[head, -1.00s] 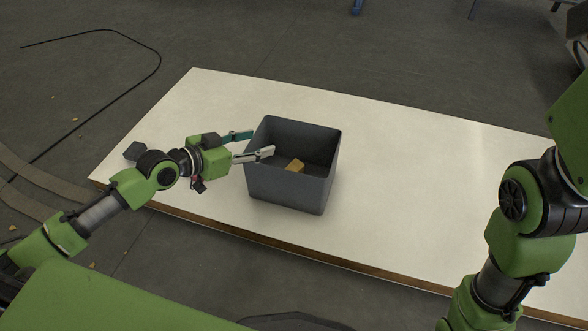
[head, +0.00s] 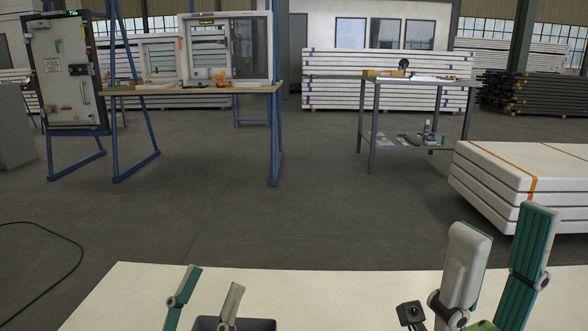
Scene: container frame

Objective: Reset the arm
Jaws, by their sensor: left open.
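My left gripper (head: 214,281) points upward at the bottom left of the head view, its two fingers apart and nothing seen between them. It stands by the dark grey bin (head: 263,324), of which only a top part shows at the bottom edge. The inside of the bin cannot be seen. My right gripper (head: 504,222) points upward at the lower right, close to the camera, with its fingers spread and empty. The rest of both arms is mostly below the picture.
The pale tabletop (head: 125,295) fills the bottom of the view. Beyond it is open grey floor (head: 250,215). White stacked panels (head: 490,185) lie at the right. A metal workbench (head: 420,82) and a blue-legged stand (head: 275,150) are further back.

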